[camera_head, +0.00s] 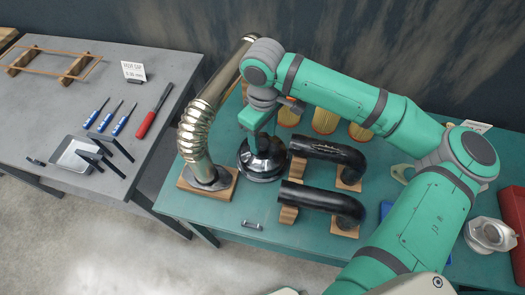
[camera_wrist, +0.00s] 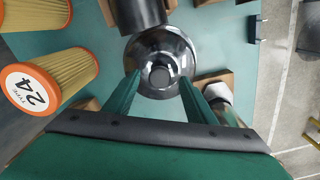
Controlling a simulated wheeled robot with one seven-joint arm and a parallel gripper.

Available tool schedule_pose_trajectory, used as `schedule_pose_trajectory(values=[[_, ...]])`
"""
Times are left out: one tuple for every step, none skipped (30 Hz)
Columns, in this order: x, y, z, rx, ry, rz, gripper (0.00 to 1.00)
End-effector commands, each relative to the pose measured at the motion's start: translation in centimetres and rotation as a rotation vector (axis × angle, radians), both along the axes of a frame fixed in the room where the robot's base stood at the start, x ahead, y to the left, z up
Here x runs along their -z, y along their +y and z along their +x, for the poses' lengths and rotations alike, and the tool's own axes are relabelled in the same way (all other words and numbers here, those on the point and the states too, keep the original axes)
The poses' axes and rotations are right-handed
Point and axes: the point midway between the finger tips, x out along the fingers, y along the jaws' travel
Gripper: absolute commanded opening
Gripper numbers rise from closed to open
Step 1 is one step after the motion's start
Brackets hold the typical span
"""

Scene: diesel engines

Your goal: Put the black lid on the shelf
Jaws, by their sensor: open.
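The black lid (camera_head: 264,163) is a round, glossy dark piece on the teal table (camera_head: 215,222), between the bent metal pipe and the black curved hoses. In the wrist view the lid (camera_wrist: 160,46) shows from above with a raised knob at its centre. My gripper (camera_head: 257,140) points down over the lid. In the wrist view my gripper (camera_wrist: 160,79) is open, with one fingertip on each side of the knob; I cannot tell whether they touch it. No shelf can be made out in either view.
The bent metal pipe (camera_head: 197,130) stands close left of the lid on a wooden block. Two black hoses (camera_head: 330,152) (camera_head: 322,201) lie close on its right. Orange filters (camera_head: 325,121) stand behind. A grey table (camera_head: 60,110) with tools is at left.

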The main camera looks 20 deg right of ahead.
Motion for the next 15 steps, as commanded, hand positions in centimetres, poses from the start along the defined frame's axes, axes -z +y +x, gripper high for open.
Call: schedule_pose_trajectory(values=[[0.51,-0.02,-0.06,0.0,0.002,0.0,0.5],[0.7,-0.02,-0.05,0.0,0.001,0.0,0.5],[0.89,0.0,-0.04,0.0,0.001,0.001,0.5],[0.97,0.01,-0.03,0.0,0.001,0.001,0.5],[1.02,0.0,-0.02,0.0,0.0,0.001,0.5],[1.05,0.0,-0.02,0.0,0.0,0.001,0.5],[1.05,-0.01,-0.02,0.0,0.0,0.001,0.5],[1.04,-0.01,-0.01,0.0,0.0,0.001,0.5],[1.04,-0.01,-0.02,0.0,0.0,0.001,0.5],[1.04,-0.01,-0.02,0.0,0.001,0.001,0.5],[1.04,-0.01,-0.02,0.0,0.001,0.001,0.48],[1.03,-0.01,-0.02,0.0,0.001,0.001,0.39],[1.03,0.0,-0.01,0.0,0.001,0.001,0.31],[1.03,0.02,-0.01,0.0,0.001,0.001,0.24],[1.02,0.04,0.0,-0.001,0.001,0.001,0.15]])
